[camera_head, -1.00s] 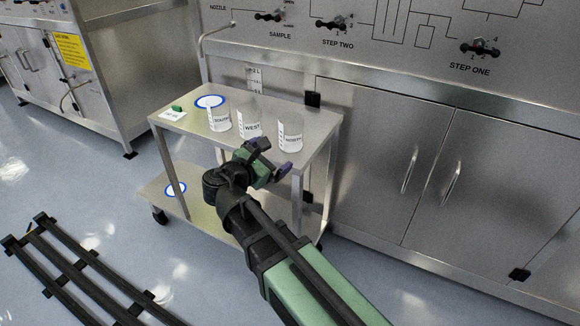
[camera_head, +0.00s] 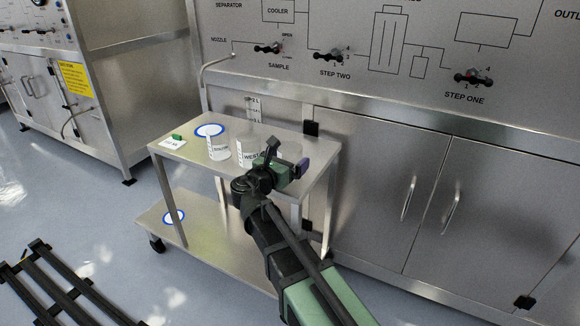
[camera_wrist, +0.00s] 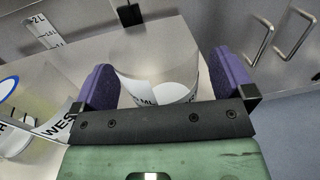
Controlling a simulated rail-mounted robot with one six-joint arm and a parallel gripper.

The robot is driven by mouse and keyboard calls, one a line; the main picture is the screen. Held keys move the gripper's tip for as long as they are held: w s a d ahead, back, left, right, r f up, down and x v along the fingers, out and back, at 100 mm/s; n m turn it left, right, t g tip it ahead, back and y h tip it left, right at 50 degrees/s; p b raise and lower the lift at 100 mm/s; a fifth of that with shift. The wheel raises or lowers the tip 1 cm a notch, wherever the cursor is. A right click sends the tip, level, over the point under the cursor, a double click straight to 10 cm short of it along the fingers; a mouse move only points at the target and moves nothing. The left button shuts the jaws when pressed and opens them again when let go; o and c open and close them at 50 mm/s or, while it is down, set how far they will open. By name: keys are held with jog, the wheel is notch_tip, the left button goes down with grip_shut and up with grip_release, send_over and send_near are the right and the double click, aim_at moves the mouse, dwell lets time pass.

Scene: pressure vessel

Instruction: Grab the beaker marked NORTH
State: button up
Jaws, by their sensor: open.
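The clear beaker on the right (camera_head: 289,147) stands on the cart top (camera_head: 312,151), largely hidden behind my gripper (camera_head: 287,157) in the head view. In the wrist view this beaker (camera_wrist: 157,62) stands upright between the two purple fingers. My gripper (camera_wrist: 165,75) is open around its near side; I cannot tell whether the fingers touch it. Its white label is partly covered by the gripper body and its name cannot be read now. The beaker marked WEST (camera_head: 248,154) is to its left, and also shows in the wrist view (camera_wrist: 40,105). The beaker marked SOUTH (camera_head: 218,148) is farther left.
A blue-ringed white disc (camera_head: 209,130) and a small green object (camera_head: 177,137) on a white card are at the cart's left end. The steel cabinet (camera_head: 380,175) with valve panel stands just behind the cart. The WEST beaker is close beside my left finger.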

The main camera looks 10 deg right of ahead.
jog(key=shift+w+d, duration=0.45)
jog(key=c, duration=1)
jog(key=shift+r, duration=0.15)
notch_tip(320, 180, up, 20)
jog(key=p, duration=2)
